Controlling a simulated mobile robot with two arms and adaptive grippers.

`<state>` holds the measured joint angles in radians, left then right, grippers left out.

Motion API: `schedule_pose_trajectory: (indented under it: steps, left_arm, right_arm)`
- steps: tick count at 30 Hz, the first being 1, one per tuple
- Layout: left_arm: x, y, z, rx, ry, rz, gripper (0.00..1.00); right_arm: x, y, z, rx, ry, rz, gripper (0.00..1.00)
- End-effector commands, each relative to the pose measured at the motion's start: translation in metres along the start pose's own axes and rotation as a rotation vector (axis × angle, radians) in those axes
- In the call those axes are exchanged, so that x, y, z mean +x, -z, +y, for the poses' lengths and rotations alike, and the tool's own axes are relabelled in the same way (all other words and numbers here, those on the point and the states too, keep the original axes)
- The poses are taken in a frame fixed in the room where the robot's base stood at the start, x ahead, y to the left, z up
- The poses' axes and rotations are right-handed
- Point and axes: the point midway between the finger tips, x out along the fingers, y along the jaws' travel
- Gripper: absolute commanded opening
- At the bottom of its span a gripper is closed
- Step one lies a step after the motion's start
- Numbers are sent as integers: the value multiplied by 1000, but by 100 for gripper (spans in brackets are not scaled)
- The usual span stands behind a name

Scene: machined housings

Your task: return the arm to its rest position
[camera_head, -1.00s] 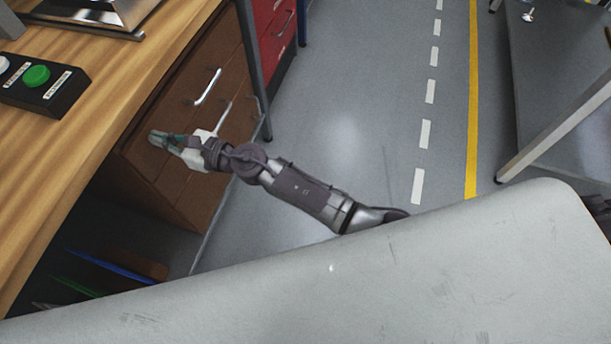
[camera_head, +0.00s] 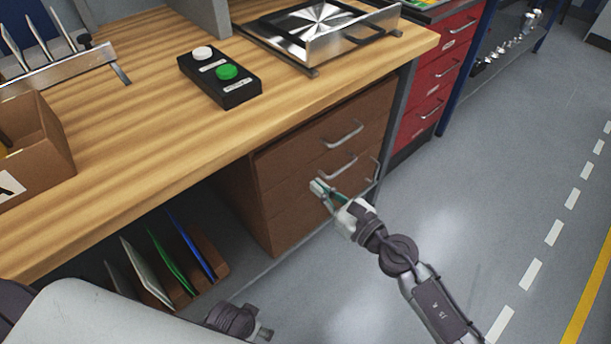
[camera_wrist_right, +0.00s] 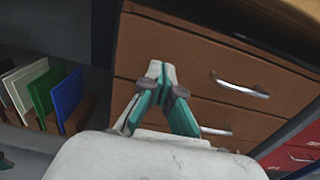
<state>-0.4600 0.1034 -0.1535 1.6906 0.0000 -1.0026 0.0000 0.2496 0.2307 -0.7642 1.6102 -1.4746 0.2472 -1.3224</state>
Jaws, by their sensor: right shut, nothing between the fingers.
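My right gripper (camera_head: 317,187) is in front of the brown drawer cabinet (camera_head: 290,225) under the workbench, its arm coming up from the lower right. Its fingers are together and hold nothing. In the right wrist view the white and teal fingers of the right gripper (camera_wrist_right: 158,72) meet at their tips before the brown drawer fronts (camera_wrist_right: 190,55). I cannot tell whether the fingertips touch the drawer front. My left gripper cannot be made out; a dark arm joint of mine shows at the bottom of the head view.
The wooden workbench (camera_head: 130,130) overhangs on the left, carrying a black button box (camera_head: 237,92) and a metal tray (camera_head: 335,42). Colored folders (camera_head: 170,260) stand below it. Red drawers (camera_head: 425,100) stand behind. The grey floor (camera_head: 490,200) at right is open.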

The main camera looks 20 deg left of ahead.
Motion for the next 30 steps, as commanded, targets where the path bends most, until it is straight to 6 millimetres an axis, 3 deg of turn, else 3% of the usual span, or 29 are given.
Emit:
schedule_pose_trajectory:
  steps: [6, 14, 17, 19, 22, 24, 27, 30]
  left_arm:
    - [-1, 0, 0, 0, -1, 0, 90]
    - [-2, 1, 0, 0, -1, 0, 90]
    - [-2, 1, 0, 0, -1, 0, 90]
    - [-2, 1, 0, 0, -1, 0, 90]
    - [-2, 1, 0, 0, -1, 0, 90]
    - [-2, 1, 0, 0, -1, 0, 90]
    - [-2, 1, 0, 0, -1, 0, 90]
    - [-2, 1, 0, 0, -1, 0, 90]
  right_arm:
    - [-27, 1, 1, 1, -2, 1, 0]
    - [-32, 1, 0, 14, 5, -2, 0]
    - [-38, 2, -14, 168, 82, -31, 0]
    - [-51, 9, -38, 411, 208, -79, 0]
    - [-88, 40, -81, 878, 462, -184, 0]
    - [-123, 75, -103, 1200, 649, -271, 0]
    - [-175, 130, -115, 1592, 906, -399, 0]
    - [-228, 185, -106, 1923, 1160, -537, 0]
